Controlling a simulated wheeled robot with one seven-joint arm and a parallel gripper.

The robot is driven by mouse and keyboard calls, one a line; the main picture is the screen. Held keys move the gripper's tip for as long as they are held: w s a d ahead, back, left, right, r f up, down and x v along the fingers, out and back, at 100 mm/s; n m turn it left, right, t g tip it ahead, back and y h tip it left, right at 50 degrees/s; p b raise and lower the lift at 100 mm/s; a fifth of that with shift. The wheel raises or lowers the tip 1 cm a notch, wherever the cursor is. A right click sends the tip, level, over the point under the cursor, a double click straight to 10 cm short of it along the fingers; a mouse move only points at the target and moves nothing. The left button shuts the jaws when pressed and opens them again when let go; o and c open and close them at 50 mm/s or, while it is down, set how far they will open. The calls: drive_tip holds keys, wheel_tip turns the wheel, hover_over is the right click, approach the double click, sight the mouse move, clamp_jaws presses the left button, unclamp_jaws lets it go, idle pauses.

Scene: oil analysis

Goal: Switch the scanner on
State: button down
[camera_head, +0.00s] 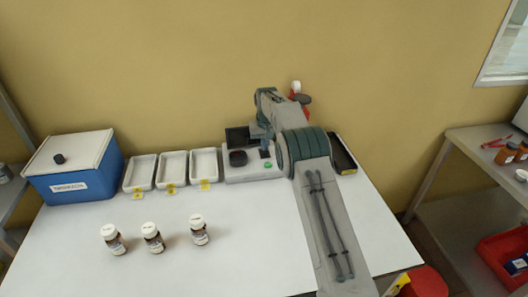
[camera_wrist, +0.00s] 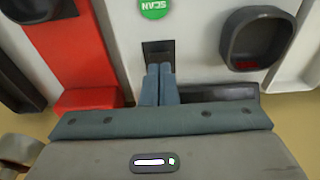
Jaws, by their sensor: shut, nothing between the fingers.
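The scanner (camera_head: 253,174) is a pale unit at the back of the white table, with a dark screen (camera_head: 237,138), a dark round cup (camera_head: 238,158) and a green button (camera_head: 267,165). In the wrist view the green button (camera_wrist: 153,9) reads SCAN upside down. A black rocker-like switch (camera_wrist: 158,47) sits between that button and my fingers. My gripper (camera_wrist: 159,68) is shut and empty, its fingertips at the near edge of the switch; I cannot tell whether they touch. In the head view my gripper (camera_head: 265,146) is over the scanner's back right part.
Three white trays (camera_head: 173,168) with yellow tags and a blue box (camera_head: 75,184) stand left of the scanner. Three capped jars (camera_head: 152,237) stand at the front left. A black tray (camera_head: 342,153) lies right of my arm. A red thing (camera_wrist: 70,50) flanks the scanner.

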sight(265, 153)
drive_tip(key=shift+f+b, duration=0.4)
drive_tip(key=shift+f, duration=0.4)
idle(0.4)
drive_tip(key=shift+r+p, duration=2.5)
drive_tip(key=shift+r, duration=1)
drive_tip(key=shift+r, duration=0.1)
